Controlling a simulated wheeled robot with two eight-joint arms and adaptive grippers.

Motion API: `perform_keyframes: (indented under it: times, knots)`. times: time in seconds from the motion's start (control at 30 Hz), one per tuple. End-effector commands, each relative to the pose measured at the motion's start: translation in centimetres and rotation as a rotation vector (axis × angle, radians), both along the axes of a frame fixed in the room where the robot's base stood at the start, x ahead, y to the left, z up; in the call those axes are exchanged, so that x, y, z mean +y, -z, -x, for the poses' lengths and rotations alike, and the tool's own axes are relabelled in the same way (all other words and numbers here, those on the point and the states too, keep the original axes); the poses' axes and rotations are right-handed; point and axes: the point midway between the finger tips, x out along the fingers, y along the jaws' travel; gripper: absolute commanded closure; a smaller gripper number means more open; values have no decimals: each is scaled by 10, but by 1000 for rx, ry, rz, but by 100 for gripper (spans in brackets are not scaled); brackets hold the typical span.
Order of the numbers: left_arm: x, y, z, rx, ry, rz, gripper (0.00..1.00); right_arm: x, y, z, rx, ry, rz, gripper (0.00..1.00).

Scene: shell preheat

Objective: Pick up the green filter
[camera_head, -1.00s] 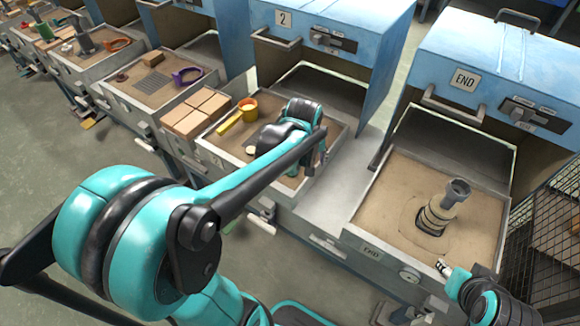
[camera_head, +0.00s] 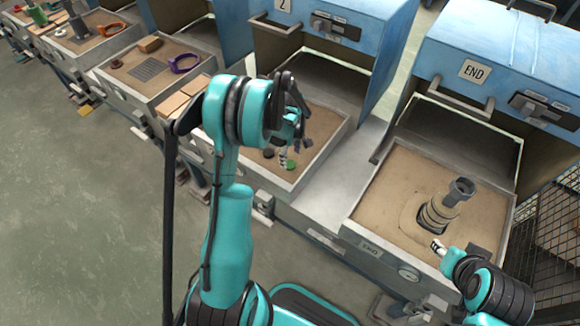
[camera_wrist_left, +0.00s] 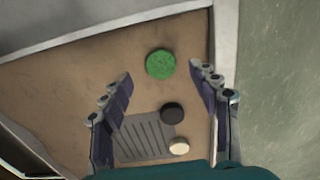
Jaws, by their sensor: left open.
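The green filter (camera_wrist_left: 160,65) is a round, flat disc lying on the sandy floor of a tray in the left wrist view. A bit of green, likely the same disc, shows below my left gripper in the head view (camera_head: 291,164). My left gripper (camera_wrist_left: 161,77) is open and empty, pointing down over the tray, with the green disc in the gap around and just beyond its fingertips. A black disc (camera_wrist_left: 172,112), a cream disc (camera_wrist_left: 179,147) and a grey slotted plate (camera_wrist_left: 145,136) lie nearer the wrist. My right gripper (camera_head: 437,246) is beside the END tray; its jaws are unclear.
The tray wall (camera_wrist_left: 120,22) runs close past the green disc. The blue station marked 2 (camera_head: 340,30) rises behind this tray. A grey surface lies between the trays.

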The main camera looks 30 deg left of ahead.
Motion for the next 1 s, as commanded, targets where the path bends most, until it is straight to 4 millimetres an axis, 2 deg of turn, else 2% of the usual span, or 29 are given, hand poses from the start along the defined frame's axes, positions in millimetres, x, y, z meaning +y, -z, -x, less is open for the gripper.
perform_keyframes:
  times: [0.03, 0.2, 0.47, 0.6, 0.63, 1.0]
  knots:
    - [1, 11, 0, 0, 0, 0, 39, 0, 8, 0, 0, 0, 0, 60]
    - [2, 37, 1, 0, 1, 0, 39, 0, 20, 0, 0, 0, 0, 60]
    - [2, 40, 1, -1, 2, 0, 39, 0, 20, 0, 0, 0, 0, 60]
    - [2, 40, 1, -1, 2, 0, 73, 0, 20, 0, 0, 0, 0, 60]
    - [2, 40, 1, -1, 2, 0, 79, 0, 20, 0, 0, 0, 0, 60]
    - [2, 38, 1, -1, 2, 0, 79, 0, 19, 0, 0, 0, 0, 60]
